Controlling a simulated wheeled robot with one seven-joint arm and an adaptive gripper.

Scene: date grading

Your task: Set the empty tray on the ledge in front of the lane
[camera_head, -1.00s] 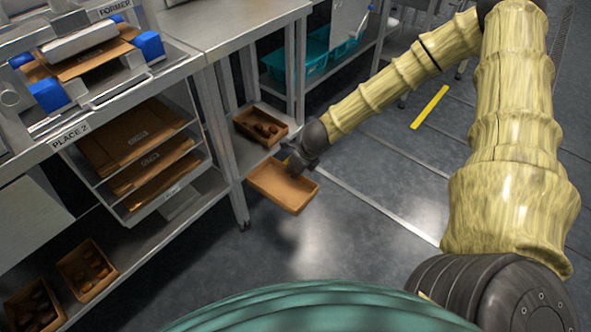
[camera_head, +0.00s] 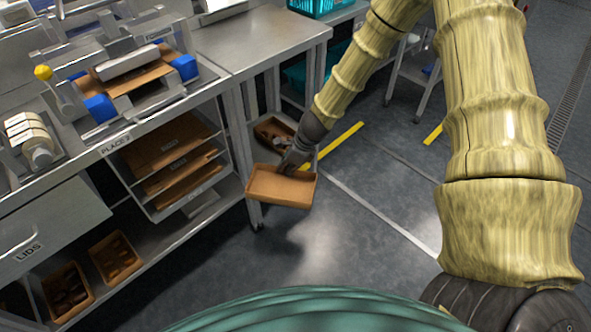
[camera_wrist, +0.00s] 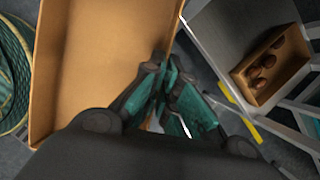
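The empty tray (camera_head: 282,187) is a shallow brown open box, held in the air above the floor beside the bench's corner leg. My gripper (camera_head: 292,166) is at its far right edge. In the wrist view the tray (camera_wrist: 95,60) fills the left side with a bare inside. There my gripper's teal fingers (camera_wrist: 168,85) are closed together at the tray's right wall, with the pinched part mostly hidden. I cannot tell which surface is the ledge in front of the lane.
A brown tray with dates (camera_head: 273,131) sits on a low shelf behind the held tray; it also shows in the wrist view (camera_wrist: 272,68). The steel bench (camera_head: 250,40) stands left, with date trays (camera_head: 115,257) below. Floor (camera_head: 330,250) in front and right is clear.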

